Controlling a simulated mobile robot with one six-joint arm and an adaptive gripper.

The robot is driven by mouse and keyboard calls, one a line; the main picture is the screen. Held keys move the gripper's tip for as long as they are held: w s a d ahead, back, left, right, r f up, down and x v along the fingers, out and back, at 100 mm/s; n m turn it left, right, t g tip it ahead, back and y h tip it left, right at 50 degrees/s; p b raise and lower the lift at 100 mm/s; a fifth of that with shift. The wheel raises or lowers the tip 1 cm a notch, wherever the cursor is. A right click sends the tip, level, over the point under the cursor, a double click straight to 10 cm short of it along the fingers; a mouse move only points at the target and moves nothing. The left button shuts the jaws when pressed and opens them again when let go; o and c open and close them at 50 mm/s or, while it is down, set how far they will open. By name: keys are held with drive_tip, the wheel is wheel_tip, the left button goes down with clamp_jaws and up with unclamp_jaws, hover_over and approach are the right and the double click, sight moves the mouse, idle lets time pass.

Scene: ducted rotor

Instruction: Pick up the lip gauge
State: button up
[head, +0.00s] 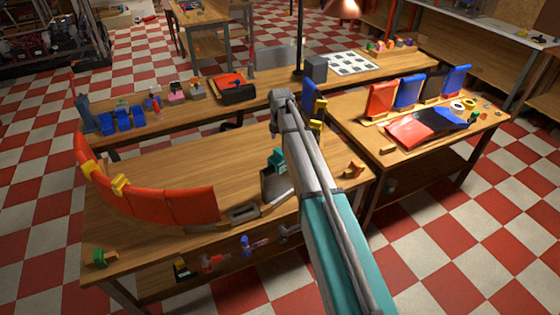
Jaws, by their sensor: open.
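I cannot tell for sure which object is the lip gauge; the small parts are too small to name firmly. A grey slotted block (243,213) lies on the near bench (165,255), by the right end of a curved row of orange-red panels (160,203). A green clip-like part (278,158) sits above a grey plate (275,186), just left of my arm. A small green and yellow part (103,258) is at the bench's left front corner. My arm crosses the middle of the view, hiding part of the bench. My gripper's fingers do not show.
Yellow clips (120,185) sit on the orange-red panels. Several tools hang along the bench's front, including a blue one (245,245). The right bench (425,160) holds upright panels and a red and black piece. The near bench is clear behind the curved panels.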

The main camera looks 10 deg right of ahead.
sight(280, 150)
drive_tip(key=shift+f+b, duration=2.2)
drive_tip(key=shift+f, duration=0.25)
drive_tip(key=c, duration=1.1)
drive_tip(key=shift+r, duration=0.15)
wheel_tip(280, 150, up, 3)
drive_tip(key=p, duration=0.3)
drive_tip(key=s+r+p, duration=0.9)
drive_tip(key=s+p, duration=0.1)
drive_tip(key=s, duration=0.4)
drive_tip(key=shift+d+r, duration=0.15)
drive_tip(key=shift+r, duration=0.25)
drive_tip(key=shift+r, duration=0.2)
